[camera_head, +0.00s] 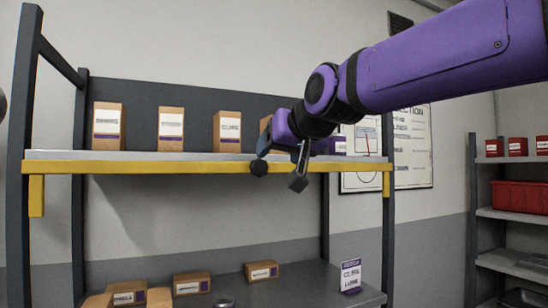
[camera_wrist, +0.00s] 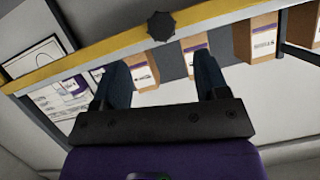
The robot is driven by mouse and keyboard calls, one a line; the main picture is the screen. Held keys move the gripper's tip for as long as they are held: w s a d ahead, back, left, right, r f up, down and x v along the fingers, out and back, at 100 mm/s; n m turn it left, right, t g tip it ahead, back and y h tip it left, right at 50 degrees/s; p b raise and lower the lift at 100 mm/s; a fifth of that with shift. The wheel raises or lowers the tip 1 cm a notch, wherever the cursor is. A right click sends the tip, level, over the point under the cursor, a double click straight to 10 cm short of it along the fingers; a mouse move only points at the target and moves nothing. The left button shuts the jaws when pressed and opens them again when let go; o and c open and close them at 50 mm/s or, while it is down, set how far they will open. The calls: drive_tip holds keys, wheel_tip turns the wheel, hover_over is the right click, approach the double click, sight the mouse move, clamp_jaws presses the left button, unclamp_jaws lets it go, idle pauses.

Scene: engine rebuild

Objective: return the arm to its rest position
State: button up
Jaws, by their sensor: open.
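My purple arm (camera_head: 440,65) reaches in from the upper right in the head view. My gripper (camera_head: 280,166) is in front of the upper shelf's yellow front edge, toward its right part. In the wrist view my gripper (camera_wrist: 162,72) has its two dark fingers well apart, with nothing held between them. It is open and empty.
The yellow-edged shelf (camera_head: 130,167) carries several cardboard boxes (camera_head: 228,132); my gripper partly hides one. A dark knob (camera_head: 259,169) shows at its edge. Below, a grey surface (camera_head: 225,286) holds more boxes and a sign (camera_head: 351,276). A red-bin rack (camera_head: 487,212) stands right.

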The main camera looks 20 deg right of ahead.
drive_tip(key=shift+s, duration=0.1)
idle(0.4)
drive_tip(key=s+d+f+g, duration=0.3)
drive_tip(key=s+f, duration=0.6)
drive_tip(key=f, duration=0.3)
drive_tip(key=s+d+f+n+g+h, duration=0.1)
drive_tip(key=s+d+f+g, duration=0.2)
drive_tip(key=s+f, duration=0.7)
wheel_tip(320, 180, down, 2)
drive_tip(key=shift+f+g, duration=0.25)
drive_tip(key=shift+g, duration=0.95)
drive_tip(key=shift+d, duration=0.1)
